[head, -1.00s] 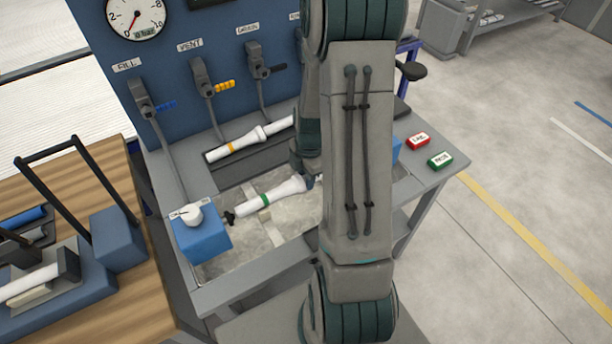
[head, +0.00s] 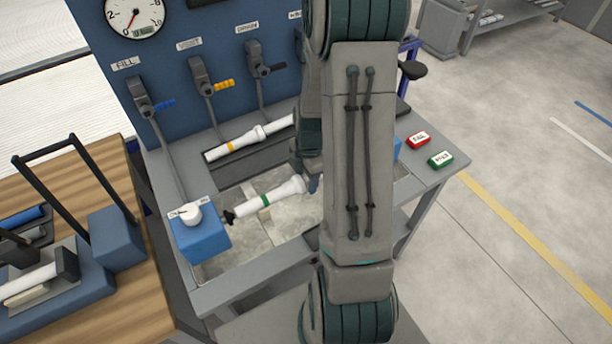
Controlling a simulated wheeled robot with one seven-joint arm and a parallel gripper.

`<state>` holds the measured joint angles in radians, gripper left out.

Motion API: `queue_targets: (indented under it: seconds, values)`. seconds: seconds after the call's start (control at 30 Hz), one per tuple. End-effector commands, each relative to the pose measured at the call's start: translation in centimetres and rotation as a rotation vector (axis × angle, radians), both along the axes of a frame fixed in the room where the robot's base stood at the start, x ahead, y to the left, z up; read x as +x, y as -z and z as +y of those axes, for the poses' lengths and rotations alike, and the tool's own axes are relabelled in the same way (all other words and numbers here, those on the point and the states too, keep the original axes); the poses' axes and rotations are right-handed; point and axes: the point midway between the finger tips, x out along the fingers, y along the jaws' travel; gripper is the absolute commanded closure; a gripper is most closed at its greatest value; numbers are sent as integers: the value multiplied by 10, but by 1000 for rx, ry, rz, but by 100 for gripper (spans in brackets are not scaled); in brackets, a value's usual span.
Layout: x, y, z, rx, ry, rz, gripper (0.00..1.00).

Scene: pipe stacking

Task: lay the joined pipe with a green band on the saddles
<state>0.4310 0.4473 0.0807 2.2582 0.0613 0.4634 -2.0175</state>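The joined pipe with a green band (head: 283,190) is white, with a dark fitting at its left end. It lies slanted over the grey trough (head: 230,262) of the bench. A pale saddle (head: 265,213) shows under its banded part; I cannot tell whether the pipe touches it. The pipe's right end is hidden behind my arm.
A yellow-banded pipe (head: 242,143) lies behind the trough. A blue box with a knob (head: 202,240) stands at the trough's left end. Levers (head: 202,88) rise along the blue panel (head: 180,50). Red (head: 418,140) and green (head: 440,159) buttons sit at the right.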

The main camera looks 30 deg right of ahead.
Motion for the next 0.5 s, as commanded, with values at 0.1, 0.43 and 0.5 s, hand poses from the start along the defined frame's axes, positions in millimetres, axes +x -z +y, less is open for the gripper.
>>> queue_targets:
  seconds: [0.1,0.43,0.5]
  values:
    - [0,-1,0,0,0,0,47]
    - [1,-39,-3,-3,2,-7,47]
    - [1,-54,-4,-3,2,-6,47]
